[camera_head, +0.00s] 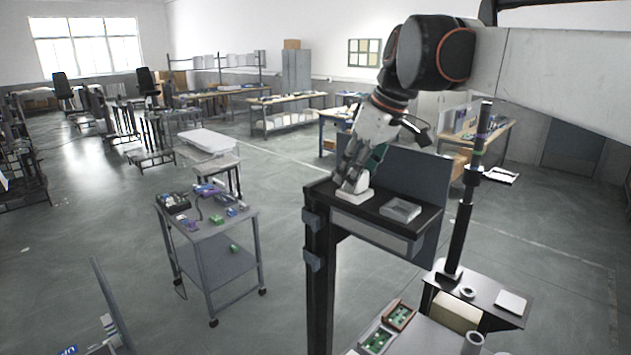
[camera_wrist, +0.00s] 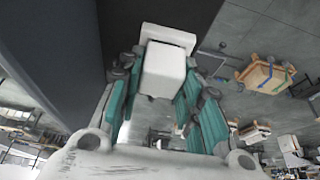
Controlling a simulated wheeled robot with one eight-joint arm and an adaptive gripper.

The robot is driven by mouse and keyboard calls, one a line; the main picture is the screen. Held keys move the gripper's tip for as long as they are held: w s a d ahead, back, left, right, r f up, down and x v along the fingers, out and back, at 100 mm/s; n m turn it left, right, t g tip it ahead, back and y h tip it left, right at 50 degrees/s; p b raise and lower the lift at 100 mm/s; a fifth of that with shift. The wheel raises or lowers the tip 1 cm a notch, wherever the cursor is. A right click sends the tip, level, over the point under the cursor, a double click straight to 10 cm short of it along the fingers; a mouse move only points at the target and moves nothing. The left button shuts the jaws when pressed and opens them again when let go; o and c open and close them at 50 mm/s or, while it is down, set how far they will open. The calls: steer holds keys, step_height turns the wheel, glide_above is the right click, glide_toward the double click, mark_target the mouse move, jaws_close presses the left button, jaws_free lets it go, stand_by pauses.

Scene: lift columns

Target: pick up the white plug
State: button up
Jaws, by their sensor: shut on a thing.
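The white plug (camera_wrist: 164,70) is a pale block with a wider flat base, seen between the fingers in the wrist view. In the head view the white plug (camera_head: 355,193) is at the left end of the dark raised shelf (camera_head: 325,192). My gripper (camera_head: 352,180) comes down on it from above. In the wrist view my gripper (camera_wrist: 160,82) has its teal-sided fingers closed on both sides of the plug. I cannot tell whether the plug's base touches the shelf.
A grey box-like object (camera_head: 400,209) lies on the same shelf to the right. A dark upright panel (camera_head: 405,172) stands behind the shelf. A dark pole (camera_head: 461,220) rises to the right. A grey cart (camera_head: 207,236) with small parts stands left, with open floor around it.

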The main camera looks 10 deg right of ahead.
step_height(320, 180, up, 20)
steer(key=b, duration=0.1)
steer(key=shift+f, duration=0.15)
stand_by(0.5)
steer(key=shift+f, duration=0.1)
steer(key=shift+f+b, duration=0.35)
steer(key=shift+b, duration=0.05)
steer(key=shift+f, duration=0.35)
steer(key=shift+f+b, duration=0.35)
steer(key=shift+b, duration=0.1)
step_height(320, 180, down, 6)
steer(key=b, duration=0.3)
steer(key=shift+b, duration=0.35)
stand_by(0.8)
steer(key=shift+f, duration=0.35)
